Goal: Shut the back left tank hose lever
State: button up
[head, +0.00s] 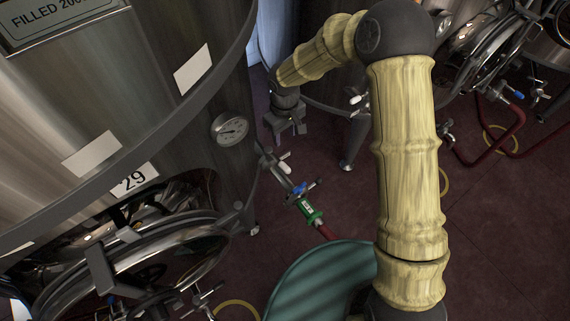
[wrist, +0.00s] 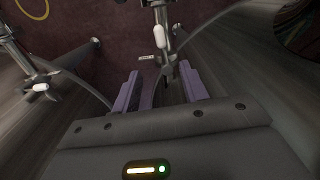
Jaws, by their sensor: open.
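My gripper (head: 288,128) hangs in front of the steel tank at the back (head: 330,60), pointing down. In the wrist view its two lavender fingers (wrist: 162,84) are apart with nothing held between them. A metal valve with a white-tipped lever (wrist: 160,37) stands just beyond the gap between the fingers, not visibly touched. In the head view, the near left tank (head: 150,105) has a white-tipped lever (head: 285,167) and, below it, a blue lever (head: 298,188) above a green hose coupling (head: 308,210). I cannot tell which lever is the task's.
Another white-tipped valve (wrist: 40,87) is at the left of the wrist view. More tanks and red hoses (head: 490,150) are at right. Dark red floor lies between.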

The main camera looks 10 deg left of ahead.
aim_at(285, 166)
notch_tip(285, 166, down, 17)
jog(key=p, duration=0.4)
jog(key=shift+f, duration=0.2)
dwell(0.3)
grip_shut()
